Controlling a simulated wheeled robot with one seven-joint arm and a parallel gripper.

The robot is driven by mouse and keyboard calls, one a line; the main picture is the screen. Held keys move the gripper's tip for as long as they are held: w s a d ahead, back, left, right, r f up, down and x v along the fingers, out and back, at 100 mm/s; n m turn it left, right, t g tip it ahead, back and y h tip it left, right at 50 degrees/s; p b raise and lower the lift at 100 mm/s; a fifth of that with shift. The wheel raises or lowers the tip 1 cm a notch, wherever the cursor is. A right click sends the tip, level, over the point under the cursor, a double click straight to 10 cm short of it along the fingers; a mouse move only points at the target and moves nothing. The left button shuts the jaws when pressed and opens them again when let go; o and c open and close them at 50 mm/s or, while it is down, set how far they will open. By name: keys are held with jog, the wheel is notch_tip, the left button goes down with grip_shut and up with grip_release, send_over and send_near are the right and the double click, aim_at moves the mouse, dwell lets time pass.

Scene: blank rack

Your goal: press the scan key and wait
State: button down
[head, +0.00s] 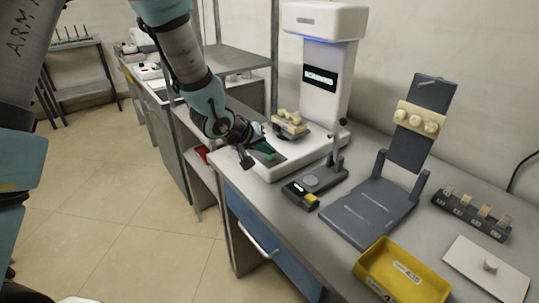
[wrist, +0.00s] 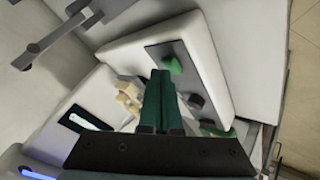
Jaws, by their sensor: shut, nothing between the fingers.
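A white scanner with a tall column (head: 325,90) stands on the bench, with a small lit screen (head: 320,78) whose text I cannot read. Its base (head: 310,150) carries a grey panel with a green key (head: 270,156) and a dark key (wrist: 196,101). The green key also shows in the wrist view (wrist: 173,65). My gripper (head: 264,149) is shut and empty, its teal fingers pointing down at the panel. In the wrist view the fingertips (wrist: 160,73) appear right beside the green key; I cannot tell whether they touch it. A cream dental model (head: 290,121) sits on the scanner's stage.
A small dark device (head: 315,182) with a post stands in front of the scanner. To its right are a grey tilted stand (head: 368,211) with a cream model, a yellow tray (head: 403,272), a block rack (head: 472,216) and a white plate (head: 487,267). Open floor lies left.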

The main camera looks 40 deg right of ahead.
jog(key=shift+r+p, duration=0.35)
jog(key=shift+r, duration=0.2)
notch_tip(320, 180, up, 5)
jog(key=p, duration=0.4)
jog(key=shift+p, duration=0.35)
jog(key=shift+w, duration=0.1)
